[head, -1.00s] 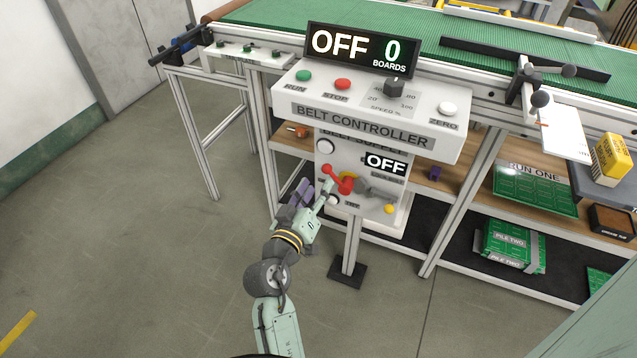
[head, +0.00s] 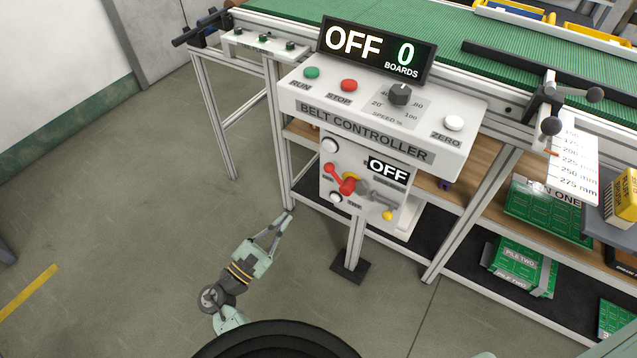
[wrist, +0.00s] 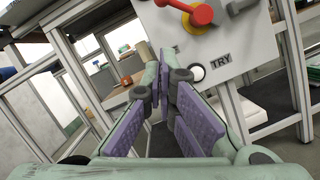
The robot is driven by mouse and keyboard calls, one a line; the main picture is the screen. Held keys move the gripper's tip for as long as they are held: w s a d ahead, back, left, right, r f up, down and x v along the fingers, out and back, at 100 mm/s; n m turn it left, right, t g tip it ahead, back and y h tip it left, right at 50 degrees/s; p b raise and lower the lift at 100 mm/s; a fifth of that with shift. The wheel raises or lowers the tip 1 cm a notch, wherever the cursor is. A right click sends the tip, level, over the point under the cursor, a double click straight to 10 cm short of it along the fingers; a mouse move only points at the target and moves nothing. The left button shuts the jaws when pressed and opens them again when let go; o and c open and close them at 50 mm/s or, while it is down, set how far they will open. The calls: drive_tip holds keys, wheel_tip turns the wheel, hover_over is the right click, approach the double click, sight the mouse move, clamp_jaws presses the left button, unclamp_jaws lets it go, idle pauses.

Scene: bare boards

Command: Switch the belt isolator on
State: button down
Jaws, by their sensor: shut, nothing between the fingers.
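The belt isolator is a red handle (head: 347,186) on a yellow plate (head: 353,177), set on the pale panel (head: 366,210) below the belt controller. The handle slants up to the left, and the small display (head: 388,171) beside it reads OFF. In the wrist view, the red handle (wrist: 202,14) and yellow plate (wrist: 188,20) are partly cut off at the top edge. My gripper (head: 288,214) is shut and empty, left of and below the panel in the head view, apart from the handle. Its fingertips (wrist: 163,82) point past the panel's left side in the wrist view.
The belt controller (head: 365,137) overhangs the panel, and its big display (head: 376,52) reads OFF 0 boards. A white button (wrist: 197,72) marked TRY sits below the handle. A bench leg (head: 277,140) stands left of the panel. Open floor (head: 130,230) lies to the left.

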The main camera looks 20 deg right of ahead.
sight(346, 180)
drive_tip(key=s+r+p+x, duration=0.1)
drive_tip(key=p+x, duration=0.3)
drive_tip(key=x, duration=0.8)
drive_tip(key=shift+d+r, duration=0.25)
drive_tip(key=shift+r, duration=0.65)
drive_tip(key=shift+s+d+r+m+g+h+b, duration=0.1)
drive_tip(key=shift+s+r+m+g+h+b, duration=0.1)
drive_tip(key=shift+r+m+g, duration=0.4)
drive_tip(key=shift+s+d+r+m+g+h+b, duration=0.1)
drive_tip(key=shift+r+m+b, duration=0.05)
drive_tip(key=shift+m, duration=0.75)
drive_tip(key=shift+s+d+r+m+g+y+b, duration=0.15)
drive_tip(key=shift+s+d+r+m+g+b, duration=0.3)
drive_tip(key=shift+m, duration=0.8)
drive_tip(key=shift+s+d+r+m+g+y+p, duration=0.1)
drive_tip(key=shift+s+r+m+g, duration=0.35)
drive_tip(key=shift+m, duration=0.85)
drive_tip(key=shift+s+d+r+m+g+y+b, duration=0.2)
drive_tip(key=shift+r+m, duration=0.5)
drive_tip(key=shift+m, duration=0.55)
drive_tip(key=shift+w+f, duration=0.1)
